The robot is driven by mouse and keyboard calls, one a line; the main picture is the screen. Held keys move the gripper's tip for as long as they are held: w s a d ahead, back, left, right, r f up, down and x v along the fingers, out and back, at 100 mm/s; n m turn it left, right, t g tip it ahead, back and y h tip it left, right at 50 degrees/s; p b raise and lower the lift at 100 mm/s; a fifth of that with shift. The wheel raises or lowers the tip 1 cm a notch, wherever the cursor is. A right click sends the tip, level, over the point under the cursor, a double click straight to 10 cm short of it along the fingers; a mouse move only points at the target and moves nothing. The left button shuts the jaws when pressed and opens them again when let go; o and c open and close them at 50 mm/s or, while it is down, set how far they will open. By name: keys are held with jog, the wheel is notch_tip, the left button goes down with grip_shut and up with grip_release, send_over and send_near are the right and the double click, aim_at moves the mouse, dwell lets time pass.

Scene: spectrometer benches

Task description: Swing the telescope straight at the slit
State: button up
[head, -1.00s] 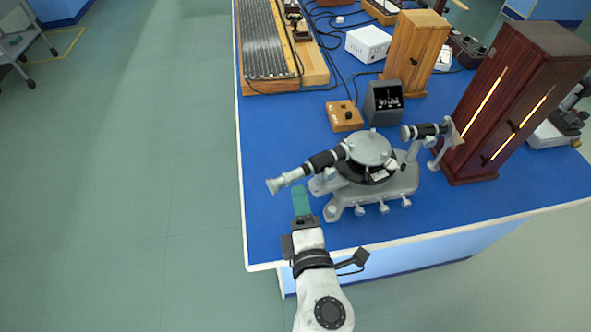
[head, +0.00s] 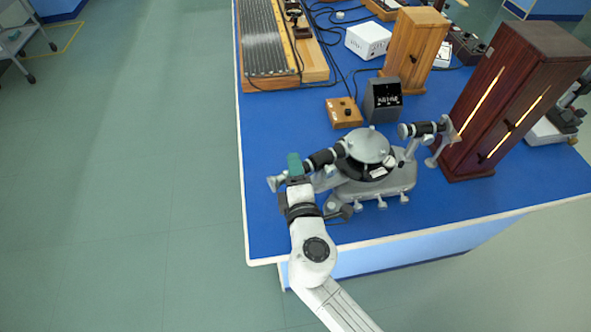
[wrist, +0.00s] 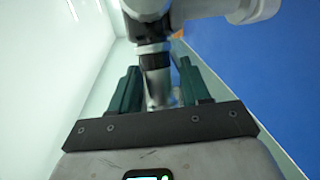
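The spectrometer (head: 368,150) stands on the blue bench, with a grey round table top on a cast base. Its telescope (head: 322,160) is a black and silver tube pointing left and slightly toward me. The collimator (head: 424,129) sits on the right, its outer end close to a lit slit (head: 484,102) in the dark wooden cabinet. My gripper (head: 294,165) is at the telescope's left part and hides some of it. In the wrist view, my gripper's green fingers (wrist: 158,85) stand apart, with the telescope tube (wrist: 154,60) in line between them. Whether they touch it is unclear.
The dark cabinet (head: 510,95) stands close on the right. A small wooden box (head: 343,112) and a dark grey meter (head: 383,101) stand behind the spectrometer. The bench's left edge is near my gripper, with open floor beyond. Blue bench top is bare left of the spectrometer.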

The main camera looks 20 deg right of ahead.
grip_shut()
jog(key=shift+w, duration=0.1)
dwell(0.3)
jog(key=shift+w+a+f+h+b, duration=0.1)
jog(key=shift+w+h+b, duration=0.2)
jog(key=shift+b, duration=0.1)
jog(key=w+m+g+h+b, duration=0.2)
jog(key=w+m+h+b, duration=0.2)
jog(key=w, duration=0.3)
jog(key=shift+d+g+h+b, duration=0.2)
jog(key=shift+g+h+b, duration=0.1)
jog(key=shift+h+b, duration=0.4)
jog(key=shift+o, duration=0.8)
grip_release()
